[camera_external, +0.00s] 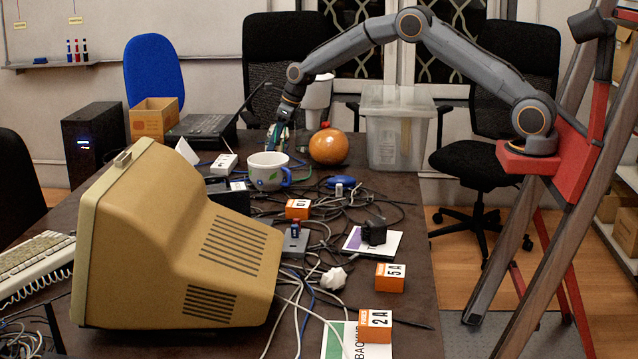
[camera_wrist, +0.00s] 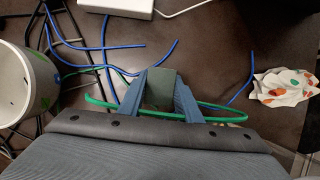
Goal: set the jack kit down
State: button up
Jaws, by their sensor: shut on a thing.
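My gripper (camera_wrist: 159,92) is shut on a small grey-green block, the jack kit (camera_wrist: 159,86), held between its two blue fingers in the wrist view. In the external view my gripper (camera_external: 276,138) points down over the far part of the table, behind the white mug (camera_external: 266,171) and left of the orange round object (camera_external: 329,146). The mug hides what is below the fingertips there, and I cannot tell whether the kit touches the table. A thin green loop (camera_wrist: 218,117) lies around the fingers in the wrist view.
The mug also stands close at left in the wrist view (camera_wrist: 40,80). Blue cables (camera_wrist: 107,45), a white box (camera_wrist: 118,7) and a crumpled patterned paper (camera_wrist: 284,86) lie around. A clear bin (camera_external: 396,130) stands at right. Bare dark tabletop (camera_wrist: 215,50) shows beyond the fingers.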

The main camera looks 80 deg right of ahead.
jog(key=shift+f, duration=0.7)
jog(key=o, duration=1.1)
jog(key=shift+f, duration=0.15)
jog(key=shift+b+v, duration=0.6)
jog(key=shift+v, duration=5.55)
